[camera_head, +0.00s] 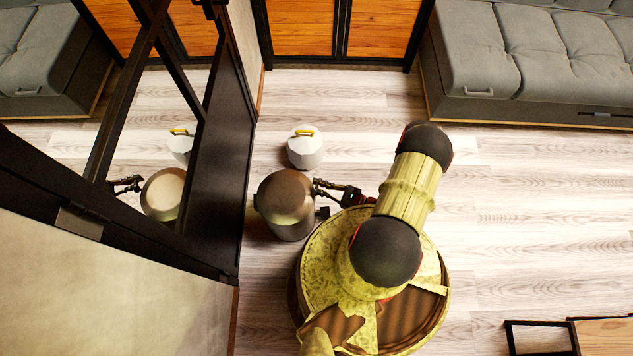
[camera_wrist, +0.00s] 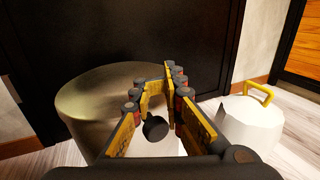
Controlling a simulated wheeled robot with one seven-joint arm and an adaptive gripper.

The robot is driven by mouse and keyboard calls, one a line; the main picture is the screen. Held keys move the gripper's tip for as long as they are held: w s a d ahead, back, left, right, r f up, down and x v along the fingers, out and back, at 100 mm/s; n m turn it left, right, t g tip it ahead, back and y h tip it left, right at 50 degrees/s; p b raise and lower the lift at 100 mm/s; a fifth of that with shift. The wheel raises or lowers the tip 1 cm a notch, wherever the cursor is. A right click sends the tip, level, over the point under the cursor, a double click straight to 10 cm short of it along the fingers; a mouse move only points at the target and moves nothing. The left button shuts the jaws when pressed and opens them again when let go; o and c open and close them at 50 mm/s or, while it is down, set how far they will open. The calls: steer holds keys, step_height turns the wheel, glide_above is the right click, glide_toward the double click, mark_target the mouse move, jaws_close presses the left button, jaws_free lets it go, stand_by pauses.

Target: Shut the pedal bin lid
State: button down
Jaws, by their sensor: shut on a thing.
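The pedal bin (camera_head: 285,203) is a round, brownish metal bin standing on the floor near the wall. Its rounded lid (camera_wrist: 95,92) fills the left of the wrist view; I cannot tell whether it is fully down. My gripper (camera_head: 320,188) reaches from the right to the bin's right edge. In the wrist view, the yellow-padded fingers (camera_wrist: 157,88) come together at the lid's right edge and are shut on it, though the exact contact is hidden. A small dark round piece (camera_wrist: 155,128) shows between the fingers. A small dark part (camera_head: 323,212), maybe the pedal, sticks out at the bin's right.
A white container (camera_head: 305,149) with a yellow handle stands just behind the bin, and at the right in the wrist view (camera_wrist: 250,125). A dark-framed mirror wall (camera_head: 208,180) is close on the left. A grey sofa (camera_head: 530,60) is at back right.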

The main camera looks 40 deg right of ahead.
steer(key=c, duration=1.6)
jaws_free()
steer(key=shift+c, duration=0.2)
steer(key=shift+d, duration=0.1)
steer(key=v, duration=1.2)
